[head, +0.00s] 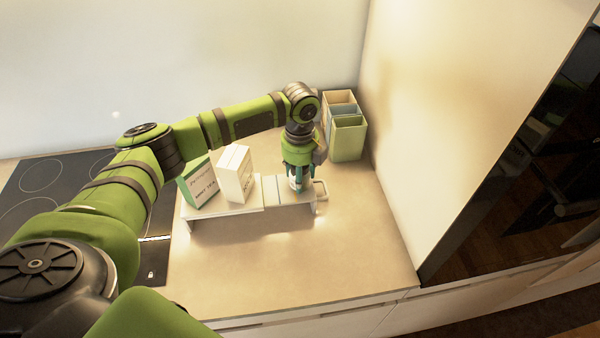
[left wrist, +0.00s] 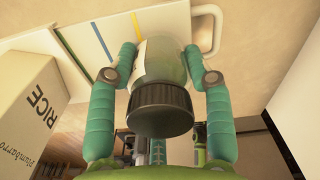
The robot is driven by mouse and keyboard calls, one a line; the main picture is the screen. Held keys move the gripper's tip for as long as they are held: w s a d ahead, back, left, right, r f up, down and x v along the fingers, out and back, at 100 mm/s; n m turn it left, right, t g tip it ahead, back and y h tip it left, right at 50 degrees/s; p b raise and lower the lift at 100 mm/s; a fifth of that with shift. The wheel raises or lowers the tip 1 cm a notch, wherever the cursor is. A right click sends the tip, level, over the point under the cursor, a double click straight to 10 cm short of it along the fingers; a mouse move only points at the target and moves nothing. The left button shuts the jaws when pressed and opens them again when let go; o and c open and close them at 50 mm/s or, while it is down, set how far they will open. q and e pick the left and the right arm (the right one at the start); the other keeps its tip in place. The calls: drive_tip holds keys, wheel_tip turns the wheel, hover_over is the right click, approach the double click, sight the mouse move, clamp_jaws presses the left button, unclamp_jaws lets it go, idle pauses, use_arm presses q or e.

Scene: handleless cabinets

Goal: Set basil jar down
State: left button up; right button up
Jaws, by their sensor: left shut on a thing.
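The basil jar (left wrist: 162,72) is a clear jar with a dark ribbed lid, seen between the green fingers in the left wrist view. My left gripper (head: 297,172) points down and is shut on the jar, which is mostly hidden by the fingers in the head view. Jar and gripper are at the right end of a low white riser (head: 240,212). In the left wrist view the riser's top (left wrist: 100,28) has yellow, blue and green stripes. I cannot tell whether the jar touches it. My right gripper is not in view.
A white rice box (head: 233,175) and a green mint tea box (head: 198,183) stand on the riser's left part. Open bins (head: 347,140) stand behind to the right, near the tall cabinet side (head: 440,130). A black hob (head: 60,185) lies left. The front counter (head: 300,265) is clear.

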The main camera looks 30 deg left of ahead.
use_arm(q)
drive_tip(key=o, duration=1.4)
drive_tip(key=shift+f, duration=0.1)
drive_tip(key=shift+o, duration=0.2)
wheel_tip(320, 180, up, 11)
drive_tip(key=b, duration=0.4)
drive_tip(key=shift+r, duration=0.7)
drive_tip(key=shift+s+f, duration=0.1)
